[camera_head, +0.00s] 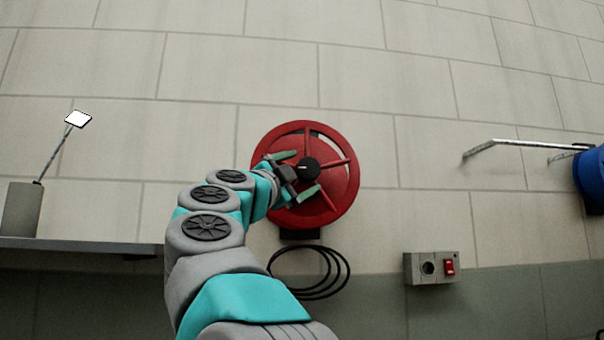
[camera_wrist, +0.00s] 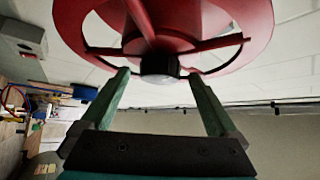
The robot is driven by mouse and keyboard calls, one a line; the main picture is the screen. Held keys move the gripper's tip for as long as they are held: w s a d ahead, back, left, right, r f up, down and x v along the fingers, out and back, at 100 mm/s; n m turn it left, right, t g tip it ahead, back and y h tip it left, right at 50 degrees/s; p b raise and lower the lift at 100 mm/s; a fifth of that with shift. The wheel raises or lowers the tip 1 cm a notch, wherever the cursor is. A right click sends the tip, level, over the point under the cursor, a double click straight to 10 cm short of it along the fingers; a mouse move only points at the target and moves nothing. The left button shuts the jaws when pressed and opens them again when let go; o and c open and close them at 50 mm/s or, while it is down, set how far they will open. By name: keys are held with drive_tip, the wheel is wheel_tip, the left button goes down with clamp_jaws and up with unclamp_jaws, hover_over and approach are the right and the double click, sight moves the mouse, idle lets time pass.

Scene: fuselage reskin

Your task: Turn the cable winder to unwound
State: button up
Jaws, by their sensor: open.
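The cable winder (camera_head: 341,183) is a red spoked wheel mounted on the wall, with a dark round knob (camera_head: 307,169) at its middle. Black cable hangs in loops (camera_head: 347,270) below it. My gripper (camera_head: 297,176) is open in front of the winder, its two green fingers at either side of the knob. In the wrist view, the red winder (camera_wrist: 245,20) fills the top. The knob (camera_wrist: 160,67) shows beyond and between the fingertips of my gripper (camera_wrist: 161,76). I cannot tell whether the fingers touch it.
A wall socket box (camera_head: 415,268) with a red switch is at lower right of the winder. A blue object (camera_head: 591,180) and a metal bar (camera_head: 520,143) are at the far right. A shelf (camera_head: 80,245) with a grey holder (camera_head: 21,209) is at left. The wall around the winder is clear.

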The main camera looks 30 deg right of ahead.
drive_tip(key=v, duration=0.7)
drive_tip(key=shift+b, duration=0.45)
